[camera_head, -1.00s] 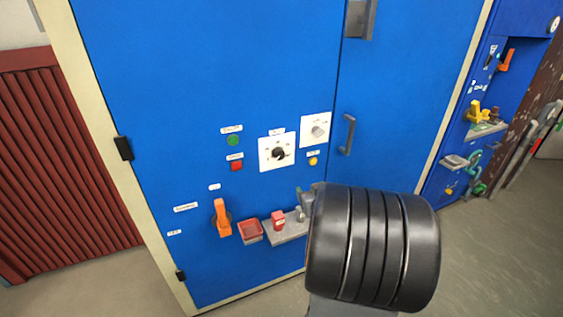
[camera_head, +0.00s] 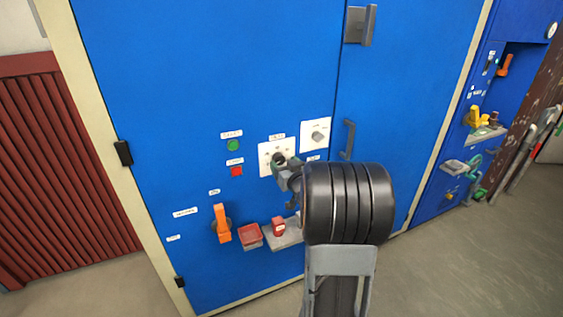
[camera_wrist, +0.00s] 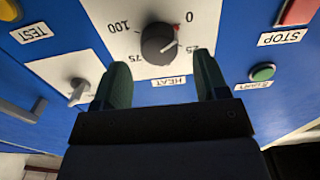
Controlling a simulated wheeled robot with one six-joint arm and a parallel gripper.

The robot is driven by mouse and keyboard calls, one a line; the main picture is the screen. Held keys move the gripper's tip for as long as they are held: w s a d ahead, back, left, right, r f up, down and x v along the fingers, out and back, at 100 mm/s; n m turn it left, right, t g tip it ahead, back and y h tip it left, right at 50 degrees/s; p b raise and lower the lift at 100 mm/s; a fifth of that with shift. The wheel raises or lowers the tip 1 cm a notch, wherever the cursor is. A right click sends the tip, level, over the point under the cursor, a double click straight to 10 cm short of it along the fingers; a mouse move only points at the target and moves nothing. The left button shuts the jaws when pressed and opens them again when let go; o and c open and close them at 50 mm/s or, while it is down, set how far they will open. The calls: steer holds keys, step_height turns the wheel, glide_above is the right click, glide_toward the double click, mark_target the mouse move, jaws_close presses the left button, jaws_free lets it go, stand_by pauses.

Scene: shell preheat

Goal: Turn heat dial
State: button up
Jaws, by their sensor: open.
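The heat dial (camera_wrist: 160,43) is a black round knob on a white plate marked 0, 25, 75 and 100, with a HEAT label (camera_wrist: 168,81) beside it. Its red mark is near 0 in the wrist view. My gripper (camera_wrist: 163,80) is open, its two green fingers apart with the dial between and just beyond their tips; I cannot tell whether they touch it. In the head view my gripper (camera_head: 283,165) is at the dial's white plate (camera_head: 265,158) and covers much of the dial.
A grey switch (camera_wrist: 79,92) on a white plate is close to one finger. A green button (camera_wrist: 262,72) and red STOP button (camera_wrist: 300,10) are on the other side. An orange handle (camera_head: 221,224), red tray (camera_head: 249,236) and small shelf (camera_head: 283,236) are lower on the blue cabinet.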

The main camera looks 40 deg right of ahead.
mark_target(279, 159)
steer(key=shift+w+d, duration=0.15)
steer(key=shift+w, duration=0.55)
steer(key=shift+w+d, duration=0.1)
steer(key=shift+w, duration=0.55)
steer(key=shift+c, duration=0.2)
steer(key=c, duration=0.8)
steer(key=shift+c, duration=0.3)
steer(key=shift+m, duration=0.3)
steer(key=m+p, duration=0.2)
steer(key=m, duration=0.3)
steer(key=shift+d, duration=0.15)
steer(key=m+p, duration=0.1)
steer(key=m, duration=0.5)
steer(key=shift+f+p, duration=0.1)
steer(key=shift+p, duration=0.25)
steer(key=shift+m, duration=0.3)
